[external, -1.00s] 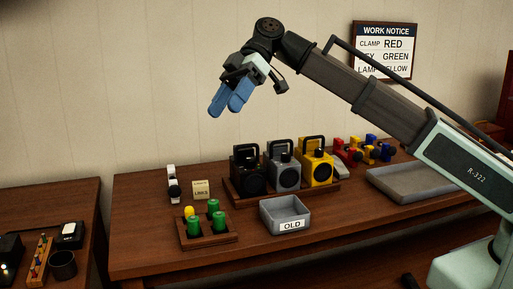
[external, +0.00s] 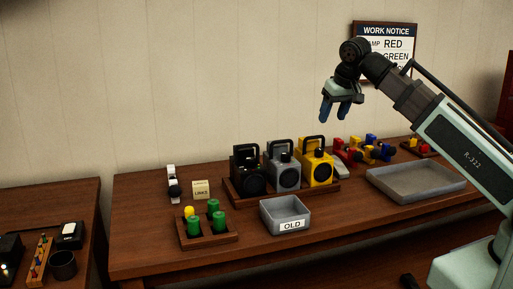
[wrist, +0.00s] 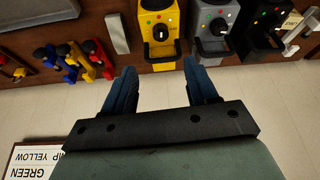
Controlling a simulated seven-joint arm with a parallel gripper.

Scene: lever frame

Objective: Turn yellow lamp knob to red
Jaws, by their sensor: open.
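The yellow lamp (external: 316,170) stands at the right end of a row of three lamps, with a black handle on top. In the wrist view, the yellow lamp (wrist: 169,52) shows its black knob (wrist: 160,32) with a pale pointer mark and small coloured dots around it. I cannot tell for sure which dot the pointer faces. My gripper (external: 334,110) is open and empty, high above the table near the yellow lamp, fingers pointing down. In the wrist view, my gripper's blue fingers (wrist: 160,72) are apart, with nothing between them.
A grey lamp (external: 285,176) and a black lamp (external: 247,177) stand left of the yellow one. Red, yellow and blue clamp-like pieces (external: 372,148) lie to its right. A grey tray (external: 415,194) and an OLD bin (external: 286,224) are in front. The work notice (external: 395,40) hangs behind.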

